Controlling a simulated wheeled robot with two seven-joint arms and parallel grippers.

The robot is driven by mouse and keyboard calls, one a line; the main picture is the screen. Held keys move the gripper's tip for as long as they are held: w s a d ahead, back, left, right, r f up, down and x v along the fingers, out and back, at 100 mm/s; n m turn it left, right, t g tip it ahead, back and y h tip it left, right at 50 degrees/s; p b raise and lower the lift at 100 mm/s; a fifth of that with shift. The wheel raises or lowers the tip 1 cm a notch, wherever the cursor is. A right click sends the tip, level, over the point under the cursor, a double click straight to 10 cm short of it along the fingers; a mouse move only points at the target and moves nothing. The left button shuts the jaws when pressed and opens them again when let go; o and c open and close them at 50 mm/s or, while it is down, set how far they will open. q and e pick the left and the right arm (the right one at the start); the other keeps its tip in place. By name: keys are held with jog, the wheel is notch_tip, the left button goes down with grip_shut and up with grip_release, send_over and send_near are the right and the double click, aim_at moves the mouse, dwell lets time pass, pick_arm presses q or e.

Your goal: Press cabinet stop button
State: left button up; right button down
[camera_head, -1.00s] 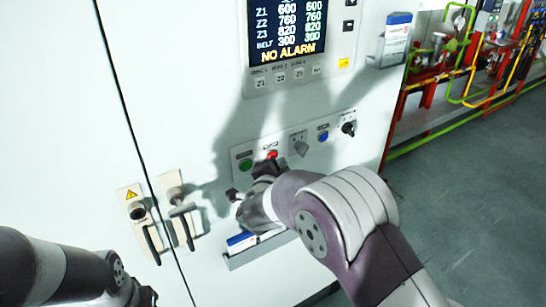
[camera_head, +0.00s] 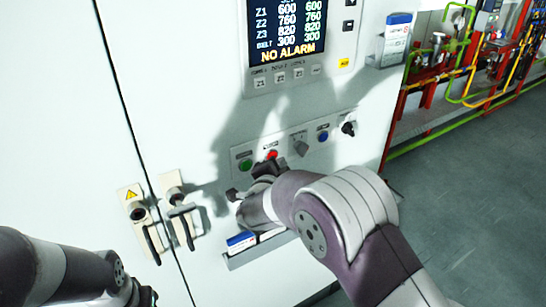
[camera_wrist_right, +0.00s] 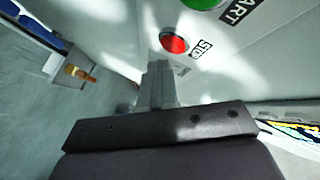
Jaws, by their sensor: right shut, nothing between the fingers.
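The red stop button (camera_head: 272,155) sits in the button row on the white cabinet, to the right of the green start button (camera_head: 245,165). In the right wrist view the red button (camera_wrist_right: 174,43) is beside a "STOP" label, with the green button (camera_wrist_right: 203,3) at the top edge. My right gripper (camera_wrist_right: 158,66) is shut and empty, its tips just below the red button in that view; I cannot tell whether they touch it. In the head view the right gripper (camera_head: 270,168) is just below the red button. My left arm shows at lower left, its fingers unclear.
A selector knob (camera_head: 300,147), a blue button (camera_head: 323,136) and a black knob (camera_head: 348,128) continue the row. The display (camera_head: 287,32) above reads "NO ALARM". Door handles (camera_head: 181,220) stand out at left. A document holder (camera_head: 245,250) is below.

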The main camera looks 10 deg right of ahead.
jog(key=shift+w, duration=0.15)
jog(key=shift+w+a, duration=0.15)
jog(key=shift+w, duration=0.15)
jog(key=shift+w+a, duration=0.15)
jog(key=shift+w, duration=0.25)
dwell(0.7)
jog(key=shift+s, duration=0.15)
jog(key=shift+s+d, duration=0.3)
jog(key=shift+s, duration=0.4)
jog(key=shift+b, duration=0.3)
jog(key=s, duration=0.1)
jog(key=s+d, duration=0.1)
jog(key=s, duration=0.2)
jog(key=shift+s+d+b, duration=0.3)
jog(key=shift+d+b, duration=0.05)
jog(key=shift+b, duration=0.05)
